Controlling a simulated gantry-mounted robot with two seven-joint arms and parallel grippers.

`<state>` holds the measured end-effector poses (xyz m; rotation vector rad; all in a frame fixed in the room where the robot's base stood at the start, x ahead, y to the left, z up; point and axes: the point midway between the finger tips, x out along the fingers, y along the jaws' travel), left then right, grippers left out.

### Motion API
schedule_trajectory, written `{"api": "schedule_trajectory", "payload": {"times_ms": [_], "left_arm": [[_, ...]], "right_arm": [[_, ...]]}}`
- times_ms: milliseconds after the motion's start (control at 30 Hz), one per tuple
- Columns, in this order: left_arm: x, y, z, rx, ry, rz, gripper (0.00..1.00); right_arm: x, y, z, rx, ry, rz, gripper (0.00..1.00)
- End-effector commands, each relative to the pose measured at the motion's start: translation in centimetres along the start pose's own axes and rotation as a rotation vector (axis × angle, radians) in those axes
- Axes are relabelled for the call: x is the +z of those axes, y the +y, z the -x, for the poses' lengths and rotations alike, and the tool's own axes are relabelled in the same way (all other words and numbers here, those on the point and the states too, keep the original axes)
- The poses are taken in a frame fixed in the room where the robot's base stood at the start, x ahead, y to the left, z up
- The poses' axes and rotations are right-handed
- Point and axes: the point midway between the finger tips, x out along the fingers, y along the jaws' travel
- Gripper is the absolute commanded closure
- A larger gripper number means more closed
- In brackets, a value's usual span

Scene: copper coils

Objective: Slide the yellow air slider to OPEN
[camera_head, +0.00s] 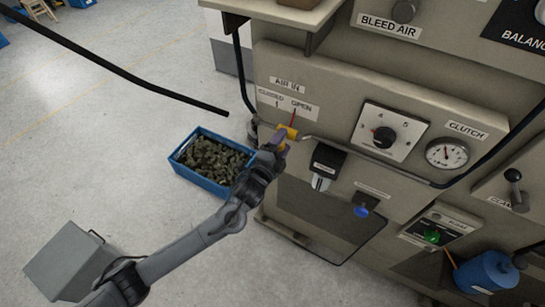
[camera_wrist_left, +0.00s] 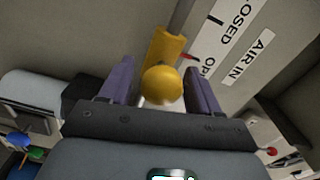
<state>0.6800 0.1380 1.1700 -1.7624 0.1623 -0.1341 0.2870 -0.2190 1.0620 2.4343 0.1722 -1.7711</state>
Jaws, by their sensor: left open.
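The yellow air slider (camera_head: 290,133) is on the machine front, under the AIR IN plate (camera_head: 287,103) marked CLOSED on the left and OPEN on the right. In the left wrist view the slider (camera_wrist_left: 163,82) shows a round yellow knob between my fingers, with its yellow block behind. A red mark on the plate is beside the block, near the OPEN word. My left gripper (camera_head: 278,140) is at the slider. Its two purple fingers (camera_wrist_left: 160,85) stand apart on either side of the knob, with visible gaps. My right gripper is not in view.
A blue bin (camera_head: 205,186) of dark scrap stands on the floor below the slider. A black and white device (camera_head: 325,165), a dial plate (camera_head: 388,133) and a CLUTCH gauge (camera_head: 447,153) are to the right. A hose runs along the panel. The floor at left is mostly clear.

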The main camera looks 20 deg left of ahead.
Motion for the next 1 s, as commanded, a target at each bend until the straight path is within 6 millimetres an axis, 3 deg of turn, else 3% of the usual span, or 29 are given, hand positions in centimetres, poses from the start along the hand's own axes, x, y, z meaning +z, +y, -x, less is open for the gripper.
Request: {"api": "schedule_trajectory", "payload": {"times_ms": [300,500,700,1000], "left_arm": [[-0.1,0.3,5.5,0.003,0.003,0.001,0.38],[-0.1,0.2,8.1,0.002,0.003,0.001,0.38],[-0.1,0.0,9.2,0.000,0.003,0.002,0.38],[-0.1,0.0,9.3,0.000,0.003,0.001,0.38]], "right_arm": [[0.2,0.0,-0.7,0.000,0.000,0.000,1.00],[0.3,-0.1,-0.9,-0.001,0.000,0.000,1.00],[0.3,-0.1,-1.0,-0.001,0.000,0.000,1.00],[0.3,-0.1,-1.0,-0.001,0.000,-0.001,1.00]]}}
